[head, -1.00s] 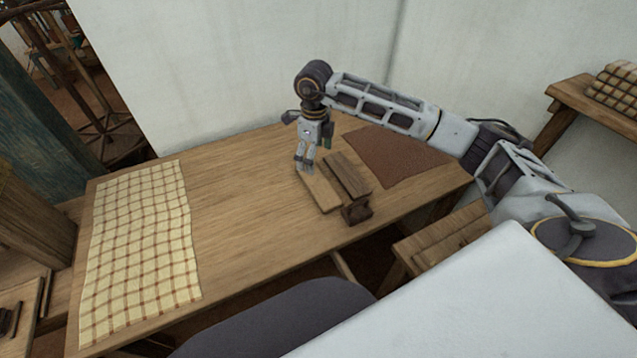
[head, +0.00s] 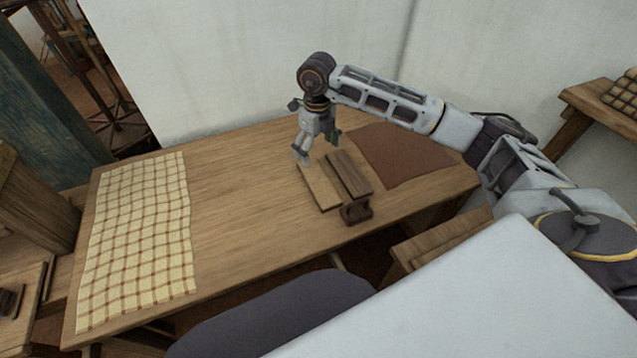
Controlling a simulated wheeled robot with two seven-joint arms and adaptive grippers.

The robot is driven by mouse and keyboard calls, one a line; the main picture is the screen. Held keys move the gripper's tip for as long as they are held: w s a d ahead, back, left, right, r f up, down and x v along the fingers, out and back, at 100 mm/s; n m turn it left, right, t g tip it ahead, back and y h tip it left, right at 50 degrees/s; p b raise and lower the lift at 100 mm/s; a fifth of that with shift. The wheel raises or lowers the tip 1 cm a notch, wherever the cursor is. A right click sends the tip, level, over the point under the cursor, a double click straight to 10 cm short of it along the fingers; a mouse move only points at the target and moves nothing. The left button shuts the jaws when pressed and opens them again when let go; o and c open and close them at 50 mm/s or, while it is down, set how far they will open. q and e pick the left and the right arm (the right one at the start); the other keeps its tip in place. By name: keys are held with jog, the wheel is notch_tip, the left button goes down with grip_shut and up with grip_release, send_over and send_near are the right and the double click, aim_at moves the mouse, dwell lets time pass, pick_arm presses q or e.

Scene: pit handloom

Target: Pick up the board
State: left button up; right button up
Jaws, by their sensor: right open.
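A flat light-brown wooden board (head: 322,189) lies on the wooden table, right of the middle. Beside it on the right, close to it, is a darker wooden block-like piece (head: 349,175) with a raised end (head: 356,212) near the table's front edge. My right gripper (head: 317,154) points down over the far end of the board. Its fingers are spread apart and hold nothing. I cannot tell whether a fingertip touches the board. My left gripper is not in view.
A yellow checked cloth (head: 137,240) covers the table's left end. A brown sheet (head: 403,156) lies at the right end. The wooden table (head: 235,190) is bare between cloth and board. A white wall stands behind. A bench (head: 440,238) is below at the right.

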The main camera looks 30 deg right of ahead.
jog(key=shift+m, duration=1.9)
jog(key=shift+f, duration=0.15)
send_over(318, 181)
jog(key=shift+s+a+f, duration=0.1)
jog(key=shift+s+f, duration=0.05)
jog(key=shift+f, duration=1.95)
jog(key=shift+s+a+f, duration=0.1)
jog(key=shift+f, duration=1.95)
jog(key=shift+f, duration=0.1)
jog(key=shift+w+d+f+p, duration=0.15)
jog(key=shift+f+p, duration=0.05)
jog(key=shift+f, duration=1.05)
jog(key=shift+w+d+f+p, duration=0.1)
jog(key=shift+d+f+p, duration=0.1)
jog(key=shift+f, duration=1.05)
jog(key=shift+c, duration=0.5)
